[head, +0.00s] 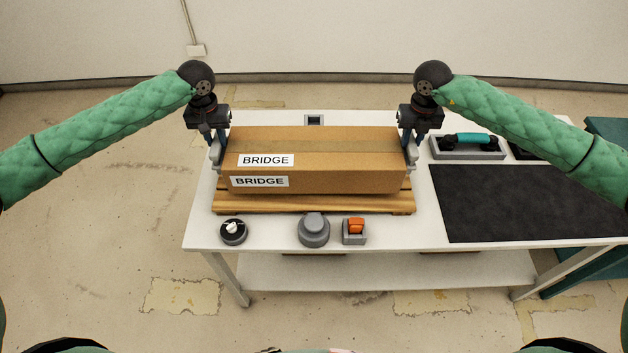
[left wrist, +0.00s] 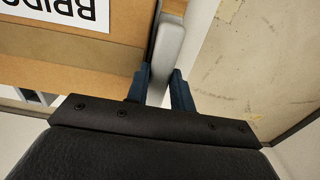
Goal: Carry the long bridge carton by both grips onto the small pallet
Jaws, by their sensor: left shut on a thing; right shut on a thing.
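The long brown bridge carton (head: 330,165) bears two white BRIDGE labels and has a grey grip at each end. It is over the small wooden pallet (head: 310,207); whether it touches the slats I cannot tell. My left gripper (head: 215,146) is shut on the carton's left grip. In the left wrist view, my left gripper's fingers (left wrist: 160,90) stand on either side of the pale grey grip (left wrist: 167,48), beside the carton (left wrist: 90,55). My right gripper (head: 409,142) is shut on the right grip. The carton hides most of the pallet.
The white table (head: 280,240) carries a black knob (head: 233,231), a grey round button (head: 314,229) and an orange switch (head: 355,228) in front of the pallet. A black mat (head: 530,203) lies at right. Behind it, a grey tray (head: 440,153) holds a teal-handled tool (head: 475,139).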

